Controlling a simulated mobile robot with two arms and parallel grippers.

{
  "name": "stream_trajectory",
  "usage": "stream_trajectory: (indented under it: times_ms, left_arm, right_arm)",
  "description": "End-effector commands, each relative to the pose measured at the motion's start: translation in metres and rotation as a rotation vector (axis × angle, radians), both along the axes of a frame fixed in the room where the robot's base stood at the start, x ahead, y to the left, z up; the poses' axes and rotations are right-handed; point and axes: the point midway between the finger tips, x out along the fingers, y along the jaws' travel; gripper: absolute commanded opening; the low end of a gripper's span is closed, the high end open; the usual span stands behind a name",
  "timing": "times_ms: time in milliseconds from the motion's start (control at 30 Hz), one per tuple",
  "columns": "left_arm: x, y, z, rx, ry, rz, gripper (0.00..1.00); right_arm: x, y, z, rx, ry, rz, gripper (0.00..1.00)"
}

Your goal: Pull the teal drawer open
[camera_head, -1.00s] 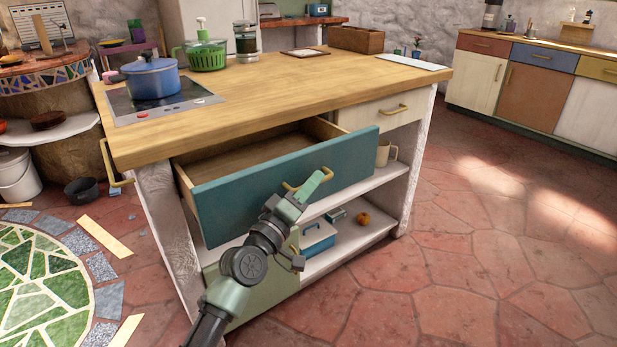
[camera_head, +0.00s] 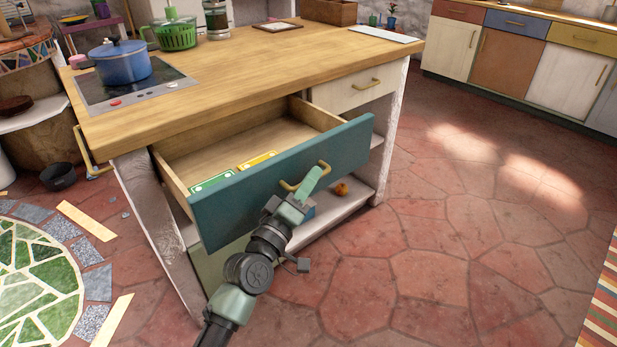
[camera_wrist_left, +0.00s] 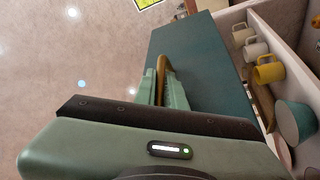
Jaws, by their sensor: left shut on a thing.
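The teal drawer (camera_head: 225,208) stands well out from the wooden-topped island, its inside open to view from above. A green item (camera_head: 212,181) and a yellow item (camera_head: 257,160) lie in it behind the front. My left gripper (camera_head: 309,182) is shut on the brass handle (camera_head: 290,186) in the middle of the drawer front. In the left wrist view the fingers (camera_wrist_left: 162,88) are on either side of the handle (camera_wrist_left: 164,68), against the teal front (camera_wrist_left: 205,75). My right gripper is not in view.
A blue pot (camera_head: 122,62) stands on the hob of the island top (camera_head: 230,80). A white drawer (camera_head: 345,92) is to the right of the teal one. Mugs (camera_wrist_left: 268,70) show on a shelf in the wrist view. Red floor (camera_head: 450,250) in front and right is clear.

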Motion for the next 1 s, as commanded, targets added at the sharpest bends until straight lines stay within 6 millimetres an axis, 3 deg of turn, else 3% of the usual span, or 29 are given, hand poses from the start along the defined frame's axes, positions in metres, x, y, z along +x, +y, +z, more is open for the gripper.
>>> stream_trajectory:
  times_ms: [167, 200, 567, 733, 1000]
  left_arm:
    - [0.000, 0.001, -0.002, 0.001, 0.002, 0.002, 0.00]
    - [0.000, 0.001, -0.002, 0.001, 0.002, 0.002, 0.20]
    - [-0.002, 0.002, -0.002, 0.001, 0.002, 0.001, 0.20]
    - [-0.020, 0.015, -0.007, 0.003, 0.003, 0.001, 0.20]
    - [-0.055, 0.038, -0.016, 0.001, 0.002, 0.002, 0.20]
  right_arm:
    - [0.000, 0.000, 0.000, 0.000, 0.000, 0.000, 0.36]
    - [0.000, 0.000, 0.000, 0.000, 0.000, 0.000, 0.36]
    - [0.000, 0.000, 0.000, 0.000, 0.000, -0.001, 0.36]
    - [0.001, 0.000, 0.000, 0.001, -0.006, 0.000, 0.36]
    - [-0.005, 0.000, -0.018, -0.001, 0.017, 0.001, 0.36]
